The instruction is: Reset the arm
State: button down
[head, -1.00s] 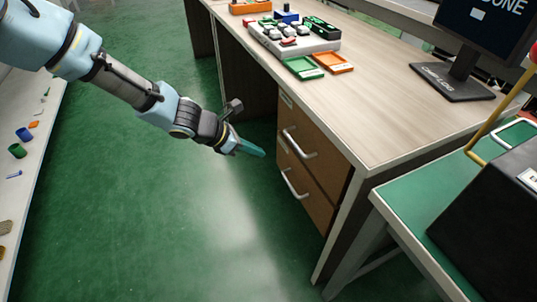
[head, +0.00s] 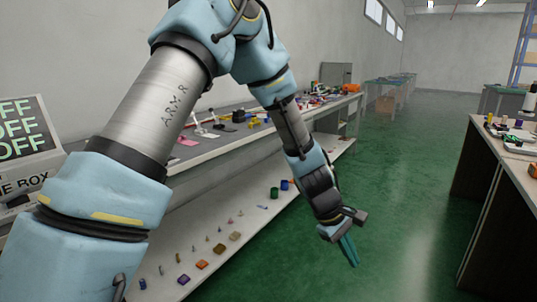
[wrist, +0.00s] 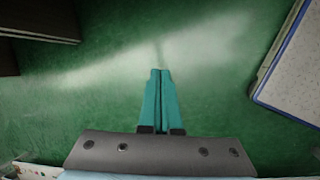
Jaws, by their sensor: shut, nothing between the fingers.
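My arm (head: 165,110) reaches across the head view from the lower left, up and over, then down to the right. My gripper (head: 350,250) hangs above the green floor, pointing down. Its teal fingers also show in the wrist view (wrist: 160,85), shut together with nothing between them. They touch no object.
A long bench (head: 225,143) with many small items on top runs along the left wall. A lower shelf (head: 215,275) holds several small coloured blocks and cups. A desk (head: 515,165) stands at the right. The green floor (head: 410,190) between them is clear.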

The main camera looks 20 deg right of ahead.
jog(key=w+a+r+m+t+y, duration=0.1)
jog(key=w+a+r, duration=0.1)
jog(key=w+a, duration=0.35)
jog(key=w+a+r+t, duration=0.1)
jog(key=w+a+r, duration=0.15)
jog(key=a, duration=0.65)
jog(key=w+a+r+m+t+y, duration=0.1)
jog(key=w+a+r, duration=0.1)
jog(key=w+a, duration=0.35)
jog(key=s+a+r+m+t+y+p, duration=0.1)
jog(key=s+a+r, duration=0.15)
jog(key=a, duration=0.95)
jog(key=s+a+r+m+y, duration=0.1)
jog(key=a+r+y, duration=0.15)
jog(key=a, duration=1.05)
notch_tip(320, 180, up, 14)
jog(key=p, duration=1.3)
jog(key=shift+d+h+p, duration=0.35)
jog(key=shift+h+p, duration=0.05)
jog(key=shift+h, duration=0.05)
